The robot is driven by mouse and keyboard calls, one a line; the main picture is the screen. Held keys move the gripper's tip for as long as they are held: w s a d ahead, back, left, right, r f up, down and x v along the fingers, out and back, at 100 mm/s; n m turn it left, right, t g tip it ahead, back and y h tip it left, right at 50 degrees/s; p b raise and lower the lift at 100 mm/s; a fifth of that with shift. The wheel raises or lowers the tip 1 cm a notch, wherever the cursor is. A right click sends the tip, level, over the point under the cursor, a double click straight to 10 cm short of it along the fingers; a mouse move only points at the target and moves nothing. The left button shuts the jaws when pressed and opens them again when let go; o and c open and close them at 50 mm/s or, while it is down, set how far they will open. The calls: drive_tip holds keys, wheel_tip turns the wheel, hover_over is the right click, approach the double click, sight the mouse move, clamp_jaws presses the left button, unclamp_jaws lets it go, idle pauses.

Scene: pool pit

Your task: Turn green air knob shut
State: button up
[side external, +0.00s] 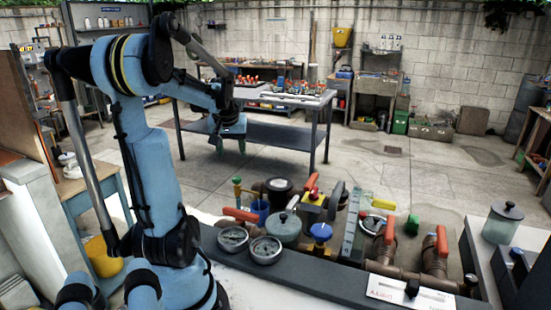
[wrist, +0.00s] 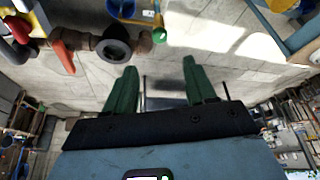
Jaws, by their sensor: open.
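A small green knob (side external: 237,181) tops a thin brass stem at the left of the cluster of fittings in the side view. In the wrist view, a green knob on a brass fitting (wrist: 159,35) shows near the top, just beyond my fingertips. Another green piece (side external: 412,224) sits at the right of the cluster; I cannot tell which is the air knob. My gripper (side external: 229,138) hangs above and behind the cluster, in front of the far table. Its two green fingers (wrist: 160,68) are apart with nothing between them, and it touches no knob.
Pipes with orange-red handles (side external: 390,230), a blue knob (side external: 320,232) and gauges (side external: 265,250) crowd the pit behind a dark edge. A blue cup (side external: 260,208) stands close beside the left green knob. A metal table (side external: 310,110) stands behind; the concrete floor between is open.

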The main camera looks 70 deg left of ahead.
idle(0.3)
drive_tip(key=n+g, duration=0.5)
drive_tip(key=n, duration=0.8)
approach(237, 178)
drive_tip(key=shift+n+h, duration=0.3)
drive_tip(key=shift+h, duration=0.1)
drive_tip(key=x, duration=0.5)
drive_tip(key=a+x, duration=0.1)
drive_tip(key=x, duration=0.2)
drive_tip(key=shift+r, duration=0.1)
clamp_jaws()
drive_tip(key=shift+d, duration=0.1)
